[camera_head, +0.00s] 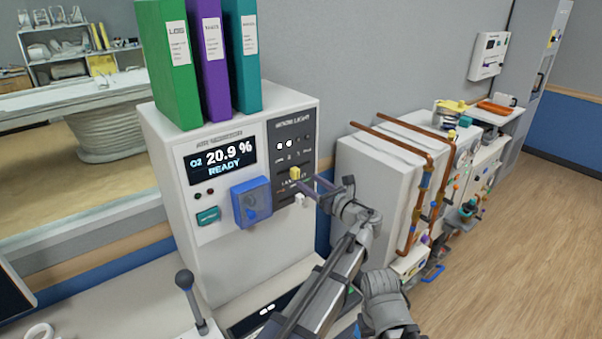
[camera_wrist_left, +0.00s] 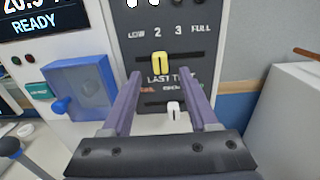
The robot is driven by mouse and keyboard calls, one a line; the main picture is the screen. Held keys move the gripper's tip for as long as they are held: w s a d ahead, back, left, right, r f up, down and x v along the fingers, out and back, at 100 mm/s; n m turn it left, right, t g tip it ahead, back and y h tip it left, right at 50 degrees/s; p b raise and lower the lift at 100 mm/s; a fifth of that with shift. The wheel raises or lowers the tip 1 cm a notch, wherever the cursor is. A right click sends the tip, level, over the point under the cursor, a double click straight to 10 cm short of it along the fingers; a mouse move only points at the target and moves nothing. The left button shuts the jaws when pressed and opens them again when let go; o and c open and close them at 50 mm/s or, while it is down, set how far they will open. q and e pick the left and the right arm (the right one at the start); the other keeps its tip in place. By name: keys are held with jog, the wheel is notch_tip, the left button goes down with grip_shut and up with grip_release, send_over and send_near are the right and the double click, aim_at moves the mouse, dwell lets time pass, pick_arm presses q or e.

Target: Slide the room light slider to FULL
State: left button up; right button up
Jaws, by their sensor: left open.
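The room light slider is a yellow knob (camera_head: 295,173) on the dark panel (camera_head: 293,150) at the right of a white cabinet's front. In the left wrist view the yellow knob (camera_wrist_left: 160,63) sits in a horizontal slot, roughly below the 2 in the row LOW, 2, 3, FULL; FULL is at the right end. My left gripper (camera_head: 311,186) is in front of the panel. Its purple fingers (camera_wrist_left: 165,77) are open and spread to either side of the knob's line, with the knob just past the tips. I cannot tell any contact.
A white knob (camera_wrist_left: 173,110) sits in a lower slot, between the fingers in the picture. A blue box (camera_head: 251,202) juts out left of the panel. Binders (camera_head: 209,60) stand on top. A white machine with copper pipes (camera_head: 388,175) stands to the right.

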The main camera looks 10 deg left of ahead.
aim_at(298, 174)
pick_arm(q)
jog(key=x, duration=0.6)
jog(key=shift+w+a+f, duration=0.1)
jog(key=shift+w+a, duration=0.05)
jog(key=shift+c, duration=0.2)
grip_shut()
dwell(1.1)
